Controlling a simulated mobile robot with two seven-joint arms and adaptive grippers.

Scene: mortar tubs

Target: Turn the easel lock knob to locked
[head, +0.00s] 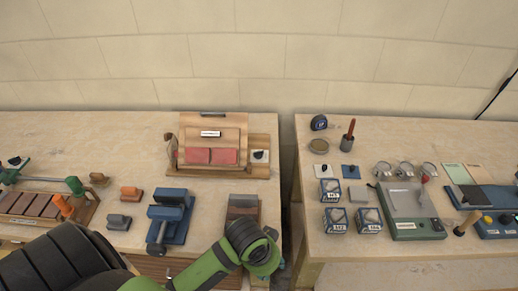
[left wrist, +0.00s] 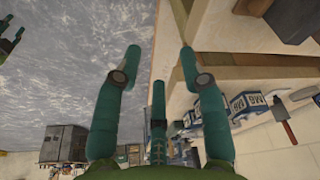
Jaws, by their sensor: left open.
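The wooden easel (head: 212,132) stands at the back of the left table, with two red-brown panels on its front. A small green shape at the left wrist view's left edge may be my right gripper.
A brown-topped block (head: 243,207) lies between my wrist and the easel. A blue vise (head: 170,216) stands left of it. A gap separates the two tables.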

